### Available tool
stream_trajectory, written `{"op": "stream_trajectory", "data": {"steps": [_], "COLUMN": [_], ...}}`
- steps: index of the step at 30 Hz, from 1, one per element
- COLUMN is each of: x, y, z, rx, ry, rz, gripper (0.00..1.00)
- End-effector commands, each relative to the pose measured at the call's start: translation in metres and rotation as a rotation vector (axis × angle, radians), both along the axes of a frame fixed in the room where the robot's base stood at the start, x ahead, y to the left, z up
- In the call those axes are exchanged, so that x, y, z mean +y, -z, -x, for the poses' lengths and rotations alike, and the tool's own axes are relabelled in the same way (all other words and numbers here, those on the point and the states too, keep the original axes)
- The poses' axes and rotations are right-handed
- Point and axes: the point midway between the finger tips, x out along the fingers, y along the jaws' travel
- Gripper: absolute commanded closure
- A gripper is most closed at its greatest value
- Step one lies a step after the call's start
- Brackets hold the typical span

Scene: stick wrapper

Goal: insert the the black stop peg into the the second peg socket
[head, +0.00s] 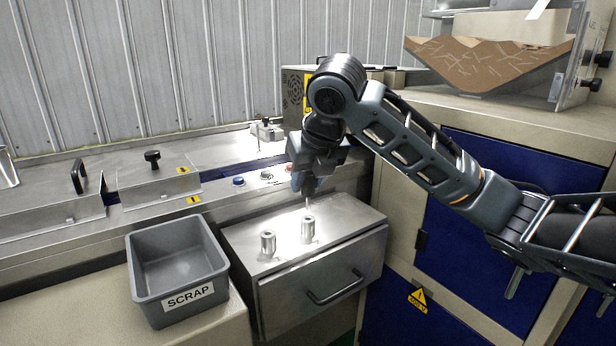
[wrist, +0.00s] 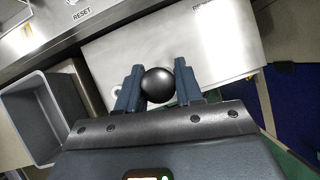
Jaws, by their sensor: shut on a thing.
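My gripper (head: 307,186) is shut on the black stop peg, and points down over the drawer-top. In the wrist view the peg's round black knob (wrist: 157,84) sits between the two fingers. A thin pale shaft (head: 308,206) shows below the fingers in the head view. It stands about upright over the right metal peg socket (head: 308,231); I cannot tell whether its tip is inside or just above. A left metal peg socket (head: 268,244) stands beside it, with nothing seen in it.
The sockets stand on a steel drawer unit (head: 350,222) with a black handle (head: 335,290). A grey SCRAP bin (head: 205,300) is at its left. Behind is a control panel with a blue button (head: 239,181) and a red one. A blue cabinet (head: 460,250) is at the right.

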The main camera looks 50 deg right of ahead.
Motion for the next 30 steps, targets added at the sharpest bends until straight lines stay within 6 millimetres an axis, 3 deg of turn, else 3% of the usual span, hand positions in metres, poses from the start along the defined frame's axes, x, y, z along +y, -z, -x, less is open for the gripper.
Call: {"op": "stream_trajectory", "data": {"steps": [30], "x": [0.0], "y": [0.046], "z": [0.0], "rx": [0.0], "ry": [0.001], "rz": [0.0], "gripper": [0.95]}}
